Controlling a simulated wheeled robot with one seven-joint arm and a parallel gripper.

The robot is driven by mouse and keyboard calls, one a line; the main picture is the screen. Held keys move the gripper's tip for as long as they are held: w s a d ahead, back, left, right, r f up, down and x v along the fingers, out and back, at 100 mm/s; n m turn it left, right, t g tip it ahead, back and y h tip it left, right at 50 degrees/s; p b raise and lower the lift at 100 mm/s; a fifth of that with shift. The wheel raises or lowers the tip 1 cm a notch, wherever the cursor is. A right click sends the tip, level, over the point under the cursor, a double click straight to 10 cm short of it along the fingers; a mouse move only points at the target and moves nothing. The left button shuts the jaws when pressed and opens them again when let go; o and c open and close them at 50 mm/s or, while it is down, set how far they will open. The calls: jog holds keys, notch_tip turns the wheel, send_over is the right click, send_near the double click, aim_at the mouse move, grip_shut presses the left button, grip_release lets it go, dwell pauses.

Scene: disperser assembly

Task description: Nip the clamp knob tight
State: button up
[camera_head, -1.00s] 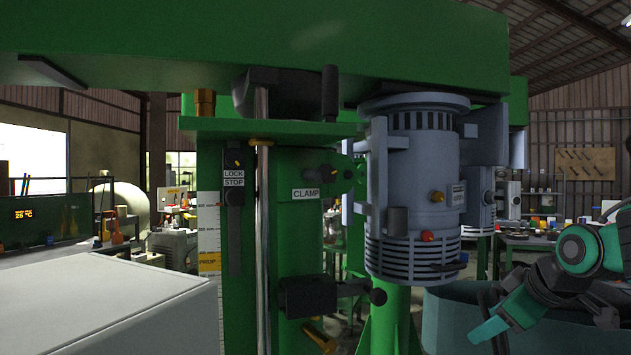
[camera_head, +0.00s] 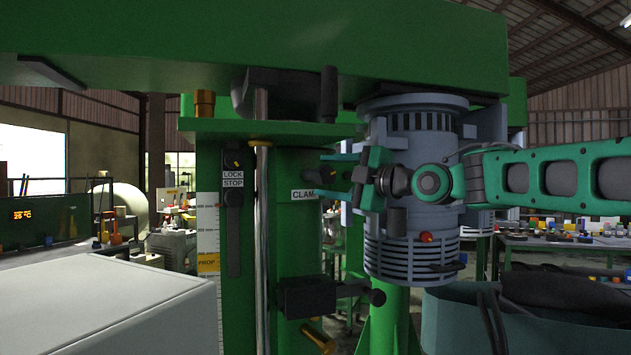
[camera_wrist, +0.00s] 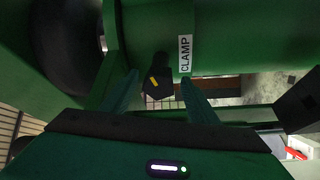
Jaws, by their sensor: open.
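The clamp knob (camera_wrist: 157,83) is black with a yellow mark. In the wrist view it sits beside the white CLAMP label (camera_wrist: 185,53) on a green column (camera_wrist: 150,30). My gripper (camera_wrist: 160,95) is open, with one finger on each side of the knob; I cannot tell whether either finger touches it. In the head view my gripper (camera_head: 324,175) reaches in from the right, its fingers pointing left at the knob. It covers part of the CLAMP label (camera_head: 303,194) there.
The grey motor housing (camera_head: 410,260) stands behind and below my arm. A LOCK/STOP switch (camera_head: 233,160) and a vertical steel rod (camera_head: 262,240) are left of the knob. A black block with a handle (camera_head: 308,297) sits below. The green beam (camera_head: 270,40) spans overhead.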

aim_at(314, 175)
jog(key=shift+x, duration=2.5)
jog(key=shift+d, duration=0.1)
jog(key=c, duration=1)
